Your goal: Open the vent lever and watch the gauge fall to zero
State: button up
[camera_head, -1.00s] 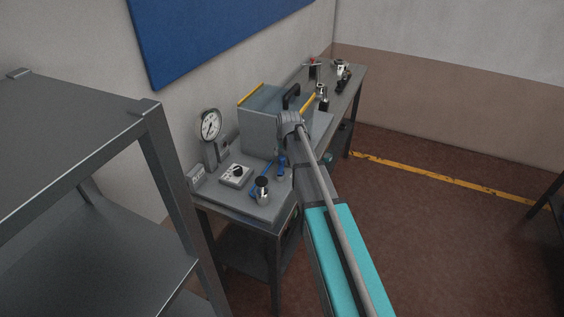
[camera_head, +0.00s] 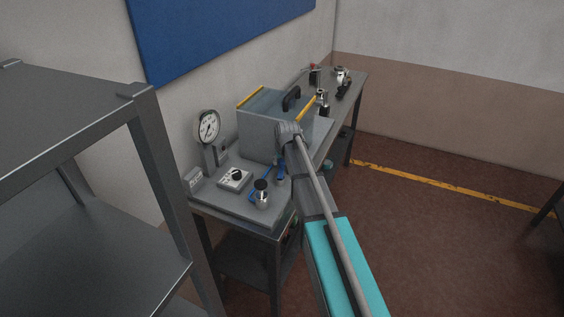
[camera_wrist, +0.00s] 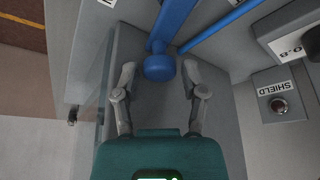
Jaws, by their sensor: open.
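A blue lever with a round knob end (camera_wrist: 160,68) shows in the wrist view, with its shaft running up and away. My gripper (camera_wrist: 160,72) is open, one finger on each side of the knob; I cannot tell whether either touches it. Blue parts (camera_head: 281,173) also show beside my arm in the head view, where my gripper's fingers are not clearly visible. The gauge (camera_head: 207,126) has a round white dial with a dark needle and stands upright at the back left of the bench; its reading is too small to tell.
A grey box (camera_head: 259,132) with yellow edges and a black handle stands behind my arm. A black-knobbed control box (camera_head: 235,179) and a metal cylinder (camera_head: 262,199) are on the near bench. A grey shelf (camera_head: 70,108) stands left.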

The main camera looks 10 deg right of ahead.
grip_shut()
jog(key=shift+s, duration=0.1)
jog(key=shift+s+d+m+h, duration=0.15)
jog(key=shift+d+m+h, duration=0.2)
jog(key=shift+m, duration=0.55)
jog(key=shift+s+d+m+h, duration=0.2)
jog(key=shift+m+h, duration=0.15)
jog(key=shift+m, duration=0.55)
grip_release()
